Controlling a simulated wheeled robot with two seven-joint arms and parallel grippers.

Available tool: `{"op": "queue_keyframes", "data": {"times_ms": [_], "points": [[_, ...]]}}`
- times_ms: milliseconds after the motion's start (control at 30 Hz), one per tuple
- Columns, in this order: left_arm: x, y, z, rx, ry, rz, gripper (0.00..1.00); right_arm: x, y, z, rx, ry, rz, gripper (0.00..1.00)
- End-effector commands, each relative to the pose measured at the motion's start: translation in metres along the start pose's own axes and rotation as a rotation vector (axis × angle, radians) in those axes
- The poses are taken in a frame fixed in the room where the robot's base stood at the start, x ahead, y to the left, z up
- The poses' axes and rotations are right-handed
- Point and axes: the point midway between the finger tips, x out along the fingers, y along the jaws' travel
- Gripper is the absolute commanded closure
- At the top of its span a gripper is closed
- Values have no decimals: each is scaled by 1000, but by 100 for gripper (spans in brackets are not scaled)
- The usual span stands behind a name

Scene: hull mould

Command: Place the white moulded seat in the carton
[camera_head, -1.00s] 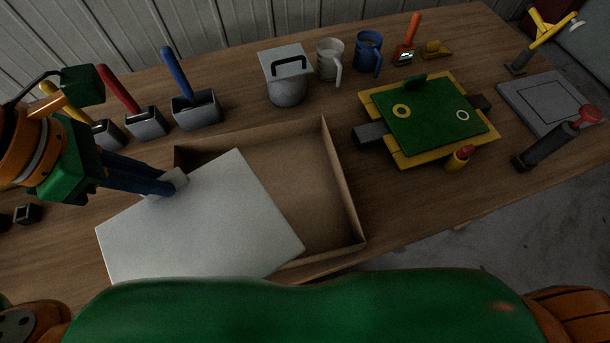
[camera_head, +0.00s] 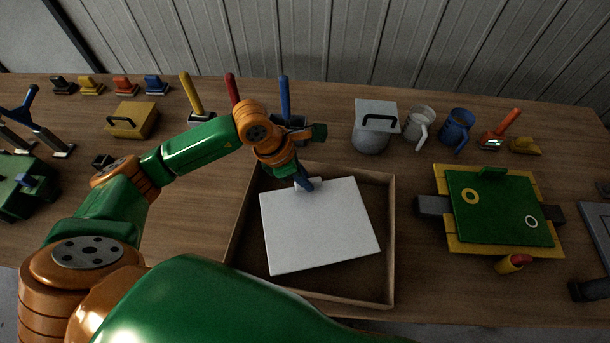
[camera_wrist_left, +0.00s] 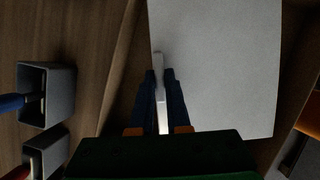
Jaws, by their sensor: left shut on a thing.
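The white moulded seat (camera_head: 322,228) shows as a flat white panel in the head view, over the open carton (camera_head: 393,240). It looks slightly turned against the carton's walls, and I cannot tell whether it touches the carton's floor. My left gripper (camera_head: 306,186) is shut on a small raised tab at the seat's back edge. In the left wrist view the fingers (camera_wrist_left: 161,88) pinch this tab, with the white seat (camera_wrist_left: 220,70) beside it. My right gripper is not in view.
Grey holders with yellow, red and blue handles (camera_head: 285,95) stand behind the carton. A grey lidded pot (camera_head: 372,138), a white mug (camera_head: 418,124) and a blue mug (camera_head: 457,128) stand at the back right. A green and yellow fixture (camera_head: 500,208) lies right of the carton.

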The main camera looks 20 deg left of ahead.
Motion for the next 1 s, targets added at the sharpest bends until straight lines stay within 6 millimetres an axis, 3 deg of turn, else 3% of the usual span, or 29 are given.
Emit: {"op": "queue_keyframes", "data": {"times_ms": [367, 400, 500, 867, 1000], "points": [[6, 0, -3, 0, -2, 2, 100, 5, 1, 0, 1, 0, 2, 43], [6, 0, -3, 0, -1, 2, 80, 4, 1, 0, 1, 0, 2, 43], [5, 0, -2, 0, -1, 2, 55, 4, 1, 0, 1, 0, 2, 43], [-4, 1, 0, 0, -3, 3, 55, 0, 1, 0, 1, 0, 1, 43], [-38, 2, -1, 2, -4, 9, 55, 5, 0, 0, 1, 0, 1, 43]]}}
